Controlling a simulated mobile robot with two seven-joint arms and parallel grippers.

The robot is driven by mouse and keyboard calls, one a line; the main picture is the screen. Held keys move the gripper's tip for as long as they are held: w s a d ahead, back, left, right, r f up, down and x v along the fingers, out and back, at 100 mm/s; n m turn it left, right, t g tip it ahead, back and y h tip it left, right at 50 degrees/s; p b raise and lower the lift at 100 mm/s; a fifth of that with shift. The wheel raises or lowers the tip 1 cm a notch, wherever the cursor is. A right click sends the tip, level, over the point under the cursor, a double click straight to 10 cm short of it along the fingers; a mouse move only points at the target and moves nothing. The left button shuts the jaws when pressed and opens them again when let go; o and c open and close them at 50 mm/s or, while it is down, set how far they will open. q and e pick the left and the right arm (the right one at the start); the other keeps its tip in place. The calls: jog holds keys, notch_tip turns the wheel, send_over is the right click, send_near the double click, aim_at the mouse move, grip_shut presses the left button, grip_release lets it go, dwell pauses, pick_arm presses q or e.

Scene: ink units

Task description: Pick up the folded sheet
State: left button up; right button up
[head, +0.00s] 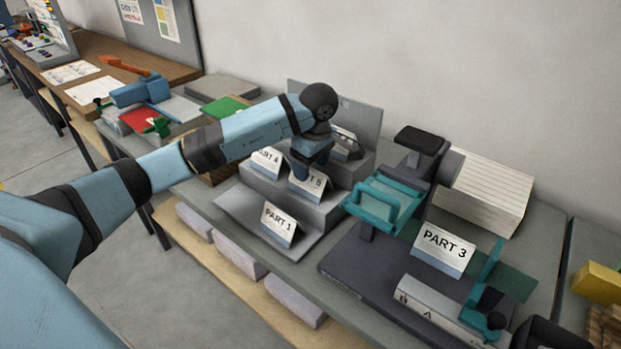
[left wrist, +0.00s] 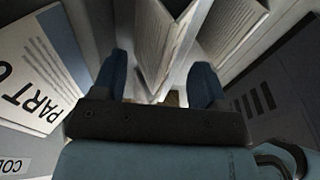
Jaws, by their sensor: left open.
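Several folded sheets stand like tents on the grey stepped stand (head: 235,212). They include PART 4 (head: 266,161), PART 5 (head: 308,185) and PART 1 (head: 280,222). PART 3 (head: 443,250) stands on the dark machine base to the right. My left gripper (head: 312,165) points down at the stand, just above and behind PART 5, which it partly covers. In the left wrist view the gripper (left wrist: 162,78) is open, with a folded sheet (left wrist: 163,40) upright between and beyond its fingers. I cannot tell contact. A PART 6 sheet (left wrist: 35,75) lies left of it.
A teal and dark machine (head: 385,203) stands right of the stand, with a thick paper stack (head: 490,190) behind it. A blue tool (head: 140,90) and red and green pieces lie to the left. The wall is close behind.

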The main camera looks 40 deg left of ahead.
aim_at(310, 174)
pick_arm(q)
jog(key=f, duration=0.3)
jog(key=shift+a+f, duration=0.1)
jog(key=shift+a, duration=0.1)
jog(key=c, duration=0.8)
jog(key=shift+r, duration=0.2)
